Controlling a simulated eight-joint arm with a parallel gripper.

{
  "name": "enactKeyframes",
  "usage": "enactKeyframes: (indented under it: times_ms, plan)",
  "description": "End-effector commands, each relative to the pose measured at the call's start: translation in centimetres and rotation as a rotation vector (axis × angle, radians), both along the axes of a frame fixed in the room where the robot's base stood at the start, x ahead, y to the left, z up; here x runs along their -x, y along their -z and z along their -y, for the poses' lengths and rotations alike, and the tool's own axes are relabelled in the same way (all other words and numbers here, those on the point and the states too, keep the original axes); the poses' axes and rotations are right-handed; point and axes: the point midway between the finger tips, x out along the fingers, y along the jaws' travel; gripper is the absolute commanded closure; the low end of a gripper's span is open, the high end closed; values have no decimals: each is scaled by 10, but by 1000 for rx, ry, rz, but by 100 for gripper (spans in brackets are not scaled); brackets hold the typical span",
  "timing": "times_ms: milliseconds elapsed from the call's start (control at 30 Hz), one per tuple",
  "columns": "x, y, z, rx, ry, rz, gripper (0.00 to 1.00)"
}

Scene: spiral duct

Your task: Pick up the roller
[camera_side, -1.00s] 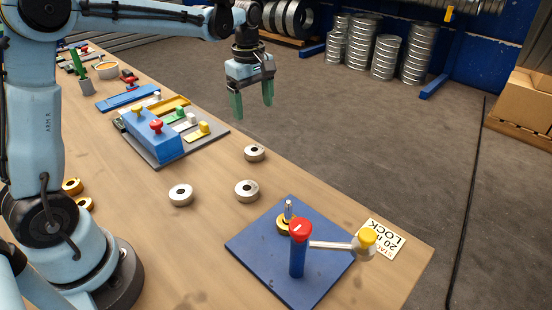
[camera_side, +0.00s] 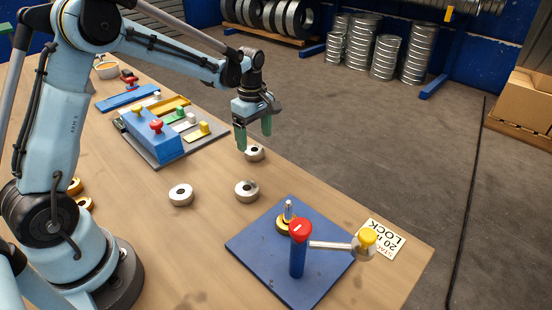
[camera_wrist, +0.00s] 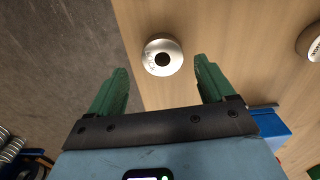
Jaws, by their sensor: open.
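Several silver ring-shaped rollers with dark centre holes lie on the wooden table. The far roller (camera_side: 255,153) is just below and beside my gripper (camera_side: 253,138) in the side view, partly behind a fingertip. A middle roller (camera_side: 247,191) and a left roller (camera_side: 181,195) lie nearer. In the wrist view, one roller (camera_wrist: 162,57) lies ahead of my gripper (camera_wrist: 162,82), roughly centred between its green fingers, which are apart and empty. A second roller (camera_wrist: 314,42) is cut off at the right edge. I cannot tell the exact height above the table.
A blue block with a red knob (camera_side: 155,138) stands on a grey board. Brass rings (camera_side: 74,186) lie near my base. The table's far edge is close to the far roller.

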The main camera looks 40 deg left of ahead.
Motion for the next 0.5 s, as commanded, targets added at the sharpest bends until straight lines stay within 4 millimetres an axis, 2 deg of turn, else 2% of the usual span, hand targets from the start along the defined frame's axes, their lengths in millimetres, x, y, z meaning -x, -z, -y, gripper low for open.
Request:
enactKeyframes:
  times_ms: [200,500]
  plan:
    - [3,29,0,0,0,0,18]
    - [4,35,0,0,0,1,18]
